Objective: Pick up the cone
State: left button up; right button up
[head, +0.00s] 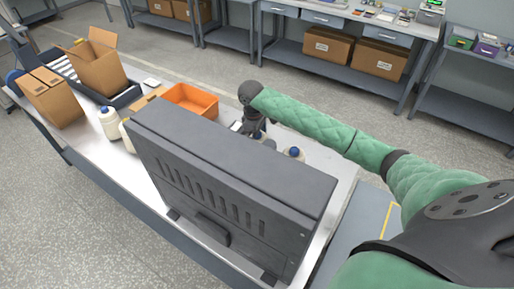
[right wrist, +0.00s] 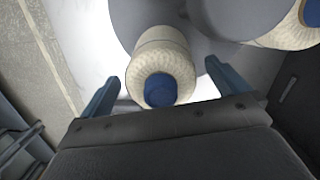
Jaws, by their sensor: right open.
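In the right wrist view a cream yarn cone (right wrist: 160,48) with a blue end (right wrist: 161,90) lies between the two blue fingers of my open right gripper (right wrist: 162,73). There is a gap on both sides, and I cannot tell its exact depth between the fingers. A second cream cone (right wrist: 292,34) with a blue end is at the upper right. In the head view my right gripper (head: 254,128) points down behind the grey cabinet, partly hidden. A cone (head: 294,153) shows just right of it, mostly hidden. My left gripper is not in view.
The large dark grey cabinet (head: 230,180) blocks much of the table. An orange bin (head: 190,101) stands behind it.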

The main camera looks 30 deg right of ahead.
jog(key=c, duration=1.6)
